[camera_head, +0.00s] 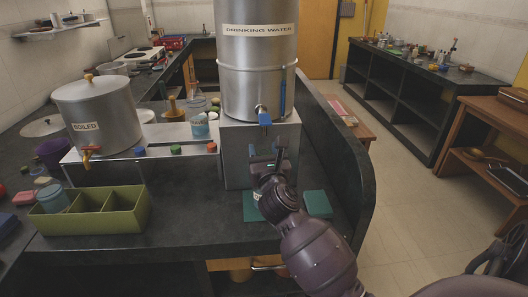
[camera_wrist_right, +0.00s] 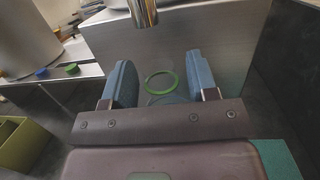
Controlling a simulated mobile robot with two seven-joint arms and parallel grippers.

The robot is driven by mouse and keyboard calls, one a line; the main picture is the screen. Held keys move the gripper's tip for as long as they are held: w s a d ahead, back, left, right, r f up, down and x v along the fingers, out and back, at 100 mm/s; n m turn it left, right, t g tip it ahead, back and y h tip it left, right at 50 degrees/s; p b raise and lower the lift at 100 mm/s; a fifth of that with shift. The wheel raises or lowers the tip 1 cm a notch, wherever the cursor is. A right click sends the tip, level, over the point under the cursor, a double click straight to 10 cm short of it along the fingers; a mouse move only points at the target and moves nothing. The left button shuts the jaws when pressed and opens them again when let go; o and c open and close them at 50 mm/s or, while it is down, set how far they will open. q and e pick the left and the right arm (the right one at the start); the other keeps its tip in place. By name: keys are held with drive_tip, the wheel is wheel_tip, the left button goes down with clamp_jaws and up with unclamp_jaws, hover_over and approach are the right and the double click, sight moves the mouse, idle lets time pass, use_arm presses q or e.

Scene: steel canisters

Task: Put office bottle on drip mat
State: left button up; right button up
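My right gripper (camera_head: 268,158) is in front of the steel stand below the drinking water tap. In the right wrist view its two blue fingers (camera_wrist_right: 163,85) stand apart. A green ring (camera_wrist_right: 148,84), perhaps the rim of a clear bottle, shows between them with gaps at both sides; the body below it is hard to make out. I cannot tell if it is the office bottle. Two teal mats lie on the dark counter: the left mat (camera_head: 249,207) is partly behind my arm, and the right mat (camera_head: 317,204) is bare. My left gripper is out of view.
A drinking water tank (camera_head: 256,70) with a blue-handled tap (camera_head: 264,118) stands above. At left are a boiled water pot (camera_head: 100,112), a raised steel shelf (camera_head: 150,150) with coloured caps, a clear jar (camera_head: 200,126), and a green divided box (camera_head: 95,222) holding a teal jar.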

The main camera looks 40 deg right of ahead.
drive_tip(key=shift+r, duration=0.15)
drive_tip(key=s+a+f+n+t+y, duration=0.2)
drive_tip(key=s+a+f+n, duration=0.15)
drive_tip(key=s+n, duration=0.4)
drive_tip(key=s+a+f+n+t+y, duration=0.1)
drive_tip(key=s+a+f+n+y, duration=0.1)
drive_tip(key=s+a+n, duration=0.45)
drive_tip(key=s+f+n+g+y, duration=0.2)
drive_tip(key=s+f+n+g, duration=0.3)
drive_tip(key=s+f+n, duration=0.3)
drive_tip(key=s+a+f+n+g+y, duration=0.1)
drive_tip(key=s+f+n+g, duration=0.4)
drive_tip(key=f+n, duration=1)
drive_tip(key=s+n+y, duration=0.1)
drive_tip(key=s+n, duration=0.1)
drive_tip(key=n, duration=0.3)
drive_tip(key=shift+s+y, duration=0.3)
drive_tip(key=shift+s, duration=0.05)
drive_tip(key=shift+a, duration=0.1)
